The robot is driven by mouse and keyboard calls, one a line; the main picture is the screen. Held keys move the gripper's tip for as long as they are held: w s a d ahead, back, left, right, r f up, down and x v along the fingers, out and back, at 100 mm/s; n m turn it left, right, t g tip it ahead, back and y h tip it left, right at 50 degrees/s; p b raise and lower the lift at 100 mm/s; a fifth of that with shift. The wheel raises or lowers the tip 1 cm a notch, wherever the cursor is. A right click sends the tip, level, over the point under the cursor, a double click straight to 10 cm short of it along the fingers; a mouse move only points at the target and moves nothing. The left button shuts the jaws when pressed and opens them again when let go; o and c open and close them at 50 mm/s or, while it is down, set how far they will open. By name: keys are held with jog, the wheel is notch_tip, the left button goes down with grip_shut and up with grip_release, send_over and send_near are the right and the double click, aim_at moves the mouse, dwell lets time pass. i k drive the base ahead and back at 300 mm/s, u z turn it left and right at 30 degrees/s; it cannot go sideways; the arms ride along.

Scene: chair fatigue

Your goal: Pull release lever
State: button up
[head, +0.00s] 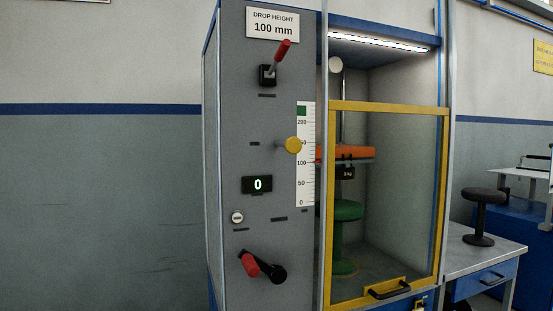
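A lever with a red grip (283,53) sticks up and to the right from a black block (268,76) high on the grey control panel (240,120). A second red-gripped handle, a crank (262,267) on a black arm, is low on the panel. The small labels under both are too small to read. A yellow knob (293,145) stands a little above 100 on the white scale (305,180). An orange weight (350,153) hangs in the cabinet above a green stool (345,212). My gripper is not in view.
The cabinet's yellow-framed clear door (390,107) looks shut, with a black handle (390,290) at its bottom. A display (257,185) reads 0, and a sign (273,24) reads "DROP HEIGHT 100 mm". A black stool (481,215) stands on a bench at right. The wall at left is bare.

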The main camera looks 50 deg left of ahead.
aim_at(285, 45)
jog(key=u, duration=1.6)
